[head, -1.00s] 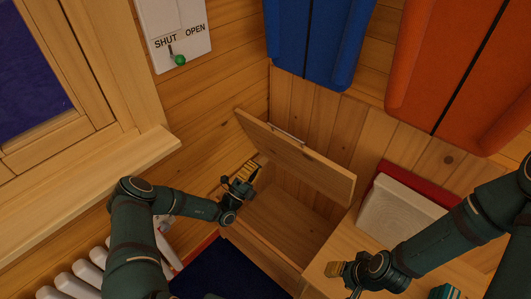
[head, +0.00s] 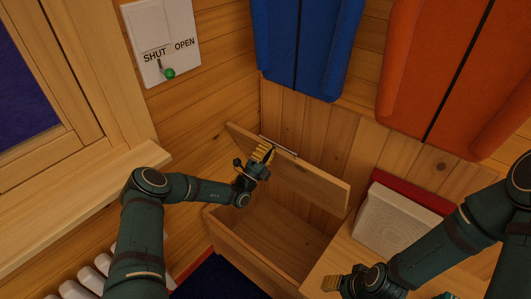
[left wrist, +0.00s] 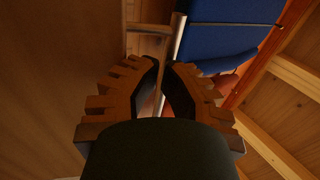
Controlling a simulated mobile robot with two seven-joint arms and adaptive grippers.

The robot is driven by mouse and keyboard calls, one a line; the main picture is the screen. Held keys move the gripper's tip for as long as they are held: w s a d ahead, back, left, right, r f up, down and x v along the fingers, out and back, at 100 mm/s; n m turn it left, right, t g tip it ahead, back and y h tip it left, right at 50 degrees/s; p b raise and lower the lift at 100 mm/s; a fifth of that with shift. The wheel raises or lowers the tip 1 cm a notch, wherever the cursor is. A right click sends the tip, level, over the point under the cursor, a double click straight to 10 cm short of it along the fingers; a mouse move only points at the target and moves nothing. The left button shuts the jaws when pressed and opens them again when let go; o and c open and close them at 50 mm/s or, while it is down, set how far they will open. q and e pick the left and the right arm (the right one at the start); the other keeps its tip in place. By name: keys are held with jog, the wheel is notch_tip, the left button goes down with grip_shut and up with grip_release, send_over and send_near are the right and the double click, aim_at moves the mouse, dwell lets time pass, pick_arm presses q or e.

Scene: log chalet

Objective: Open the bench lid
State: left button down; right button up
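The wooden bench lid (head: 310,178) is raised and tilted up over the bench box (head: 222,230), whose inside shows below it. A slim metal handle (head: 279,146) runs along the lid's upper edge. My left gripper (head: 264,151) is at the lid's near face, by the handle; contact cannot be told. A brown panel, probably the lid (left wrist: 60,60), fills the left side. My right gripper (head: 333,281) is low, right of the box; its finger gap is unclear.
A white block (head: 392,222) lies on the bench top right of the lid, by a red item (head: 412,196). Blue (head: 303,45) and orange (head: 450,75) padded panels hang behind. A SHUT/OPEN wall plate (head: 162,42), window sill (head: 90,190) and white radiator (head: 90,278) are left.

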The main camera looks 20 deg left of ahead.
pick_arm(q)
jog(key=w+d+r+g+y+p, duration=0.1)
jog(key=w+d+r+g, duration=0.1)
jog(key=w, duration=0.5)
jog(key=w+d+r+g+y+p, duration=0.1)
jog(key=w+d+r+g, duration=0.1)
jog(key=w, duration=0.5)
jog(key=shift+w+d+g, duration=0.25)
jog(key=shift+d+g, duration=0.65)
jog(key=shift+d, duration=0.05)
